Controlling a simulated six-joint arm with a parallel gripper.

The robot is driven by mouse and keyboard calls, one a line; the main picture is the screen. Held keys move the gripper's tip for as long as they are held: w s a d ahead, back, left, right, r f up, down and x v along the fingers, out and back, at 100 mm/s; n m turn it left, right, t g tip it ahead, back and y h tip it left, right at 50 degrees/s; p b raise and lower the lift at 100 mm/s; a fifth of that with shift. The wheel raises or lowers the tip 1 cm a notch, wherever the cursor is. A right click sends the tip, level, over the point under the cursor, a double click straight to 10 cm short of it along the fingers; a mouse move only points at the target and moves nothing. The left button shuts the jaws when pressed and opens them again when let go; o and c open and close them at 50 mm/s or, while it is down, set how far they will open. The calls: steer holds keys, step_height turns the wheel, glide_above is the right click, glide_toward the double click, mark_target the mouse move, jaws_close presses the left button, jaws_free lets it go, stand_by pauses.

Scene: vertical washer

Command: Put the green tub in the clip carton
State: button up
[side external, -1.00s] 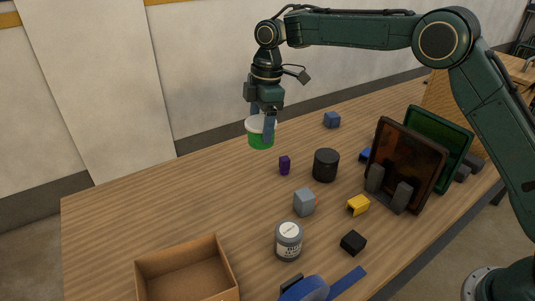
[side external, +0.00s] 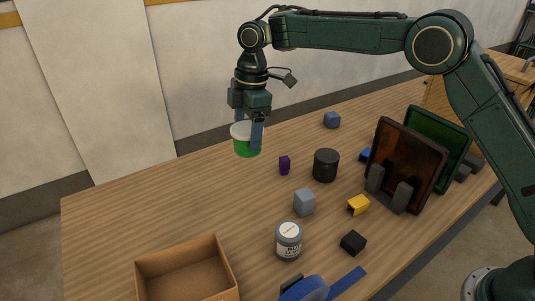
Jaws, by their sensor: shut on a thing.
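The green tub (side external: 246,147) has a white upper part and a green lower part. My gripper (side external: 248,132) is shut on it and holds it upright, above the table at the back left. One finger covers part of its right side. An open brown cardboard carton (side external: 187,270) stands at the front left of the table, cut off by the bottom edge of the picture. Its visible inside looks empty. I take it for the clip carton, though no label shows. The tub is well behind and above it, apart from it.
A grey labelled jar (side external: 289,241) stands right of the carton, with a blue tool (side external: 307,289) in front. The table's left part is clear.

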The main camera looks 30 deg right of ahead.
steer(key=s+a+n, duration=0.3)
steer(key=s+a, duration=0.2)
steer(key=a, duration=0.7)
steer(key=n, duration=0.5)
glide_above(189, 296)
steer(key=shift+w+d+r+g, duration=0.2)
steer(key=shift+d+r+g, duration=0.05)
steer(key=shift+r+g, duration=0.15)
steer(key=shift+f, duration=0.15)
step_height(189, 296, down, 16)
steer(key=shift+r, duration=0.25)
steer(key=shift+f, duration=0.1)
steer(key=shift+f, duration=2.05)
steer(key=shift+f, duration=0.1)
